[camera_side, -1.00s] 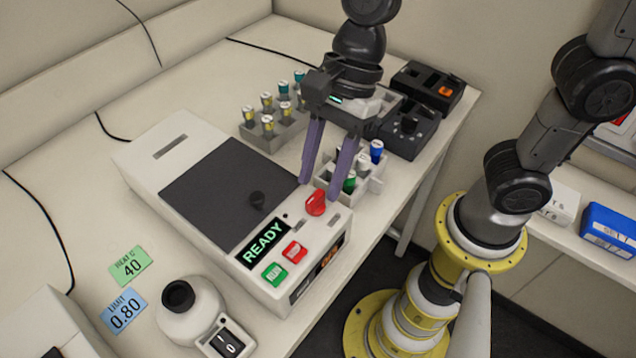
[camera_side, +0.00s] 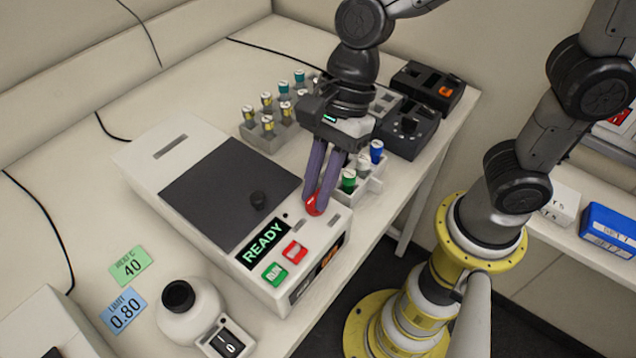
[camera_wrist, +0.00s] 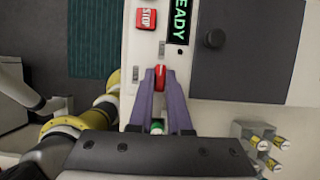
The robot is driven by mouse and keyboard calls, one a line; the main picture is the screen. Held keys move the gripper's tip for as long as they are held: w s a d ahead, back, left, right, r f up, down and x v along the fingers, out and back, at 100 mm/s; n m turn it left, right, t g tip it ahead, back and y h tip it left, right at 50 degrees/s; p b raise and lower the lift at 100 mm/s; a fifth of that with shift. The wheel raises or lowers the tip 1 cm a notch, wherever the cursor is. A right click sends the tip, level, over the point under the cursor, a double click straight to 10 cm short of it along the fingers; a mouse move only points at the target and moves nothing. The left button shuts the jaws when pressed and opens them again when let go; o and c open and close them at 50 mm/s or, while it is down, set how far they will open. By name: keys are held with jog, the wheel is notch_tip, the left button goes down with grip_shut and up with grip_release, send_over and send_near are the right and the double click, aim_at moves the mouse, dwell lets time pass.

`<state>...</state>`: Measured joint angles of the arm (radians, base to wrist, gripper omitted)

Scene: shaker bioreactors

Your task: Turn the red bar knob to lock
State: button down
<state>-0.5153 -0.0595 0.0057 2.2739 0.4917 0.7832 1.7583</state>
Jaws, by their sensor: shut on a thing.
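The red bar knob (camera_side: 313,204) sits on the right part of the white machine's front panel. My gripper (camera_side: 317,203) points down at it, with its two purple fingers shut on the knob, one on each side. In the wrist view the red knob (camera_wrist: 160,75) shows between the fingertips (camera_wrist: 160,78), its bar running along the fingers' length. The fingers cover part of the knob in the side view. Any lock marking beside the knob is too small to read.
The panel has a green READY display (camera_side: 263,243), a red STOP button (camera_side: 294,252) and a green button (camera_side: 274,274). A dark lid (camera_side: 230,180) with a black knob (camera_side: 257,200) lies left. A rack with coloured-cap vials (camera_side: 372,185) stands close behind my fingers.

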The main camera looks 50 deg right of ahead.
jog(key=shift+n, duration=0.4)
jog(key=n+g, duration=0.1)
jog(key=n, duration=0.3)
jog(key=shift+w+g, duration=0.15)
jog(key=shift+g, duration=0.25)
jog(key=n+g+h, duration=0.1)
jog(key=n, duration=0.3)
jog(key=shift+w+a+n, duration=0.1)
jog(key=shift+n, duration=0.2)
jog(key=n+h, duration=0.1)
jog(key=n, duration=0.1)
jog(key=n+g, duration=0.1)
jog(key=n, duration=0.1)
jog(key=shift+a+h, duration=0.15)
jog(key=shift+h, duration=0.25)
jog(key=shift+w+n+g+h, duration=0.1)
jog(key=shift+n+g+h, duration=0.45)
jog(key=shift+n, duration=1.65)
jog(key=shift+t+h, duration=0.25)
jog(key=c, duration=0.9)
grip_release()
jog(key=shift+o, duration=0.2)
